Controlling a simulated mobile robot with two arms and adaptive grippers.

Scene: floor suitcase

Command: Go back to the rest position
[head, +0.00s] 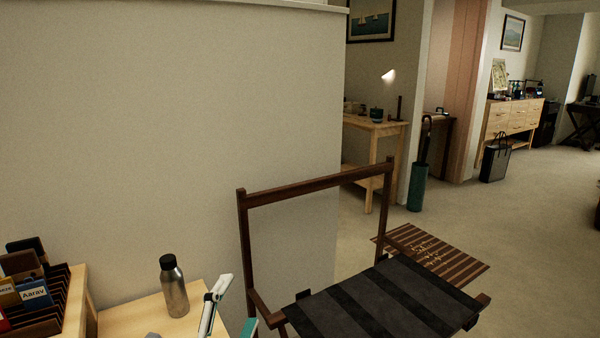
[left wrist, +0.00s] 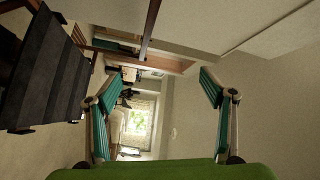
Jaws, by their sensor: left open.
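My left gripper (head: 230,308) shows at the bottom of the head view, between the metal bottle and the dark folding stand. Only part of its white and teal fingers shows there. In the left wrist view its two teal fingers (left wrist: 150,95) are spread wide apart with nothing between them. The green part at the bottom of that view belongs to my gripper. My right gripper shows in neither view.
A wooden folding stand (head: 380,303) with dark striped fabric stands right of my gripper. A steel bottle (head: 174,290) stands on a pale wooden table (head: 130,318). A file rack (head: 70,300) is at left. A plain wall (head: 170,130) rises behind. Carpet at right is open.

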